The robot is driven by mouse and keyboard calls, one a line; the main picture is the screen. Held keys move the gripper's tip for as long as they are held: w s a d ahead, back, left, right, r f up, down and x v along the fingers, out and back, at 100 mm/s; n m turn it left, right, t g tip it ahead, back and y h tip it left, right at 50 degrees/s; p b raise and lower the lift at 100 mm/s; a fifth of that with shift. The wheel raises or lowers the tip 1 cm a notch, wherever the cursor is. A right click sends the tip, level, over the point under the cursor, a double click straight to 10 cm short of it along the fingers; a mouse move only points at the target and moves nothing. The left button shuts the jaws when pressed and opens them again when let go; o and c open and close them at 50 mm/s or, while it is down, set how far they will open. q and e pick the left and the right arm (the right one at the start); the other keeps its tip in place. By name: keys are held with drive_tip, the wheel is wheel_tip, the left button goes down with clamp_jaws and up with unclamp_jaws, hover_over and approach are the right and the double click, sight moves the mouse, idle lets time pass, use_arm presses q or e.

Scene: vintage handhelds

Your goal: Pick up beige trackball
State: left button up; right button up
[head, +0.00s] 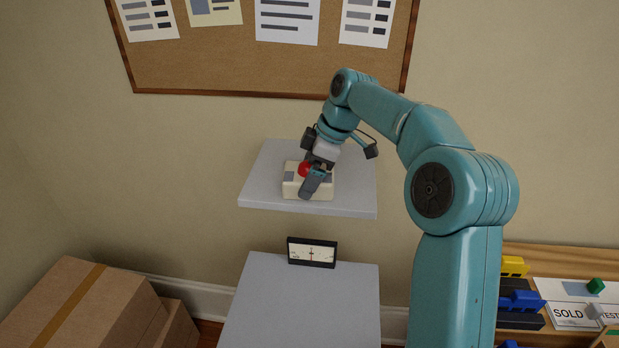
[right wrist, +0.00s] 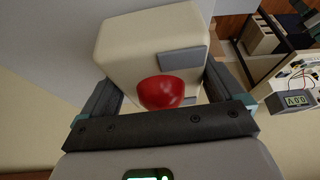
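The beige trackball (head: 291,190) is a boxy unit with a red ball and grey buttons, at the pale grey wall shelf (head: 262,198). My right gripper (head: 316,180) is down over it, one finger across its front. In the right wrist view the trackball (right wrist: 130,50) sits between the fingers of the gripper (right wrist: 163,85), its red ball near the palm. The fingers lie close along both sides; whether they press on it is not clear. Its underside is hidden, so I cannot tell if it rests on the shelf. My left gripper is out of view.
A black-framed meter (head: 312,252) stands on a lower grey surface (head: 300,310) below the shelf. Cardboard boxes (head: 75,310) are at the lower left. A wooden bench (head: 560,262) with blue and yellow items and a SOLD card is at the right. A corkboard (head: 270,75) hangs above.

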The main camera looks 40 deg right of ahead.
drive_tip(key=shift+w+d+f, duration=0.15)
drive_tip(key=shift+w, duration=0.1)
drive_tip(key=shift+s+r, duration=0.1)
drive_tip(key=shift+r, duration=0.15)
wheel_tip(320, 180, up, 10)
drive_tip(key=shift+f+p, duration=0.2)
drive_tip(key=shift+p, duration=0.65)
